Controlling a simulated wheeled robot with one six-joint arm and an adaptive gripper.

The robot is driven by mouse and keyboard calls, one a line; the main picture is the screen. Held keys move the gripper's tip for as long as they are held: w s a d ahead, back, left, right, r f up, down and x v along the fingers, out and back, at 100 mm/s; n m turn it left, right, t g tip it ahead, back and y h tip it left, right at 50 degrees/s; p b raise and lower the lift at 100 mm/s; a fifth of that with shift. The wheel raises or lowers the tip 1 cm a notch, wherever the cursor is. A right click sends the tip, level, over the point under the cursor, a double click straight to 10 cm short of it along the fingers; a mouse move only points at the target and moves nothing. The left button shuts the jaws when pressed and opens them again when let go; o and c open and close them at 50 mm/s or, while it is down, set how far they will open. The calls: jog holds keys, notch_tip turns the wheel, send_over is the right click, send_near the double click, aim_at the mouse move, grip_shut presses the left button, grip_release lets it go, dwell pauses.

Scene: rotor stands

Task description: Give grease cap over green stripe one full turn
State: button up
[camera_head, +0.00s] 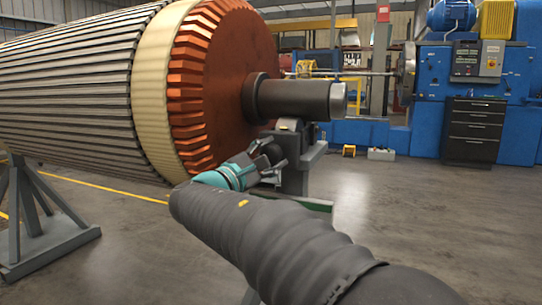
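My gripper (272,164) is at the end of my arm, beside the grey stand (296,180) under the rotor shaft (300,99). Its fingers are small and dark against the stand, and I cannot make out whether they are open or shut or touch anything. A green strip (319,205) shows low at the foot of this stand, partly behind my arm. I cannot tell whether it is the green stripe of the task. No grease cap can be made out; the gripper and arm cover part of the stand.
The large rotor (75,80) with its copper-coloured end (225,60) fills the upper left. Another grey stand (35,225) supports it at left. A blue machine (515,110) and a dark drawer cabinet (473,130) stand at the back right. The floor at right is clear.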

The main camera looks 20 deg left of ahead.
jog(key=shift+o, duration=0.6)
jog(key=v, duration=1.2)
